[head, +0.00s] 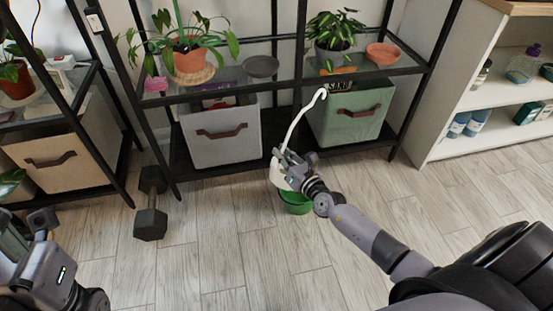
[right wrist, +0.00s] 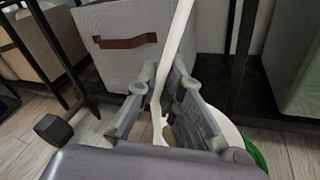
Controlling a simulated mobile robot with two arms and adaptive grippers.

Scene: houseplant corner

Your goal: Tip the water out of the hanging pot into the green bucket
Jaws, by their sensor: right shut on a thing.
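The white hanging pot (head: 277,176) is in front of the shelf, its long hanger with a hooked top (head: 318,95) rising up and to the right. My right gripper (head: 284,160) is shut on the hanger near the pot. In the right wrist view the white hanger (right wrist: 178,42) passes between the fingers (right wrist: 160,105), with part of the pot (right wrist: 222,126) behind them. The green bucket (head: 296,204) stands on the floor just below the pot, partly hidden by it; its edge shows in the wrist view (right wrist: 256,155). The water is not visible. My left gripper (head: 40,222) is at the lower left, its opening unclear.
A black metal shelf (head: 230,92) with plants stands behind, with a grey bin (head: 220,145) and a green bin (head: 350,120) on its lower level. A dark dumbbell (head: 151,222) is on the floor at left. The front floor is clear.

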